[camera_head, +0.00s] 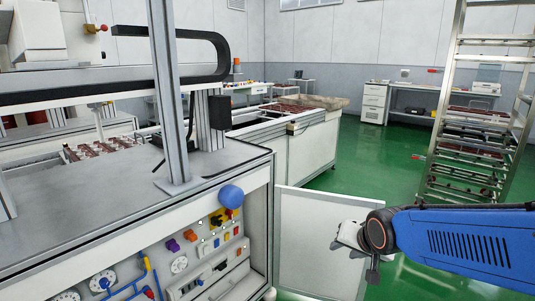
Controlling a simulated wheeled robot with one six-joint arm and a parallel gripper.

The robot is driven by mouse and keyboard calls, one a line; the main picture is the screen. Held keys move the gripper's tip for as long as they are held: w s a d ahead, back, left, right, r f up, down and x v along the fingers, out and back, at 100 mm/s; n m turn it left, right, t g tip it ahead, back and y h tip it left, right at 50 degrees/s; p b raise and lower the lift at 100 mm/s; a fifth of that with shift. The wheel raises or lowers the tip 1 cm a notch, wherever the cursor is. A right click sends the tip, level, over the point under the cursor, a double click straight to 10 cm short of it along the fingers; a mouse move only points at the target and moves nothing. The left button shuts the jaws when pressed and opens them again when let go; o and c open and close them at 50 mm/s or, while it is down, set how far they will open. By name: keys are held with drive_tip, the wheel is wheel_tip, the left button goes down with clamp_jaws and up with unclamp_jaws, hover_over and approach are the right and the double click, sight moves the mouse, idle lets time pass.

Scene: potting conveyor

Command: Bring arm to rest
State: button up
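My arm (465,238), with a blue cover and dark joint, reaches in from the right edge at lower right. My gripper (358,262) is at its left end, in front of the open white cabinet door (318,235). Only small white and dark grey parts of the gripper show, and I cannot tell whether its fingers are open or shut. No object can be made out in it.
A grey-topped machine (120,195) with a control panel (205,250) fills the left. A blue round part (231,196) sits at its corner. A tall metal rack (440,125) stands at right. Green floor (375,155) is clear between them.

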drive_tip(key=s+d+r+n+g, duration=0.1)
drive_tip(key=s+d+n, duration=0.1)
drive_tip(key=s, duration=0.8)
drive_tip(key=s+d+r+n+g+h, duration=0.1)
drive_tip(key=s+d, duration=0.4)
drive_tip(key=s, duration=0.6)
drive_tip(key=shift+d+r+n+g, duration=0.15)
drive_tip(key=shift+n+g, duration=0.45)
